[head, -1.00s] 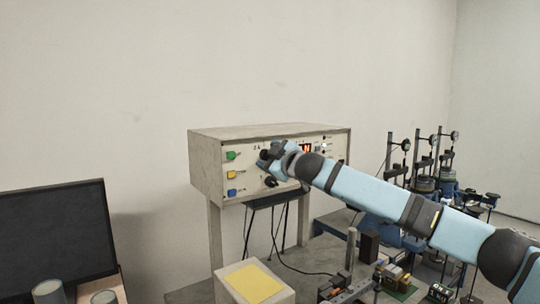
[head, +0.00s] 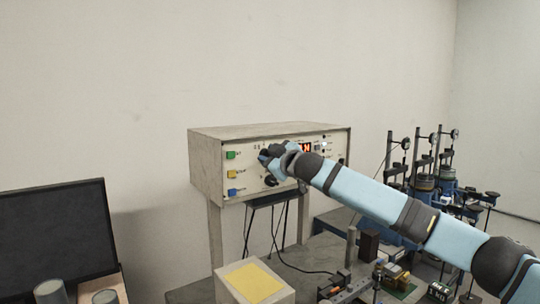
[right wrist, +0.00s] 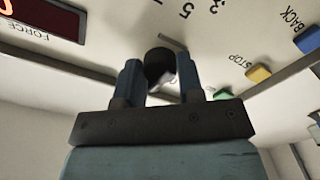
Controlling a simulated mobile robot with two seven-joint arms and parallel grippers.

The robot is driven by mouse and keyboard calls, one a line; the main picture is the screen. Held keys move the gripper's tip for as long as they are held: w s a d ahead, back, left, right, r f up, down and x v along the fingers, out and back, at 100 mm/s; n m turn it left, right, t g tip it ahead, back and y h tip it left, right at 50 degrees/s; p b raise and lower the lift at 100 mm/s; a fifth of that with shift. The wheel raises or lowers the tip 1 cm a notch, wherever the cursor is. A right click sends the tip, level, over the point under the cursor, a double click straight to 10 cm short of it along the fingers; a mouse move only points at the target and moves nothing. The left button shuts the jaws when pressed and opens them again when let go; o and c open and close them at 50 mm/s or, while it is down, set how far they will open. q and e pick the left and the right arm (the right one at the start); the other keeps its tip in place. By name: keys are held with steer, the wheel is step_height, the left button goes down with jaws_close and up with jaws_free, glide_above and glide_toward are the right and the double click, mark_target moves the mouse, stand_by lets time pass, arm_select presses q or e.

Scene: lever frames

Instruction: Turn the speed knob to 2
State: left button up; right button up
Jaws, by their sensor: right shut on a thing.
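The control box (head: 205,163) has a pale front panel with a speed knob that my right gripper hides in the head view. In the right wrist view the dark round knob (right wrist: 159,62) sits between the two fingers of my right gripper (right wrist: 160,78), which are shut on it. Upside-down dial digits, among them a 3 and a 5, show on the panel (right wrist: 236,35) past the knob. I cannot read which digit the knob points to. My right gripper (head: 268,156) reaches the panel from the right in the head view. My left gripper is not in view.
Green (head: 231,155), yellow (head: 232,174) and blue (head: 232,192) buttons line the panel's left side. A second dark knob (head: 271,181) is just below my gripper. A red display (head: 306,147) is to the right. A box with a yellow top (head: 254,282) stands below.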

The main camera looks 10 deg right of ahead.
steer(key=m+p, duration=0.2)
steer(key=m, duration=0.3)
steer(key=shift+m, duration=0.3)
steer(key=shift+m+p, duration=0.5)
steer(key=shift+m, duration=0.5)
steer(key=o, duration=0.9)
steer(key=shift+b+v, duration=1.5)
steer(key=shift+v, duration=5.45)
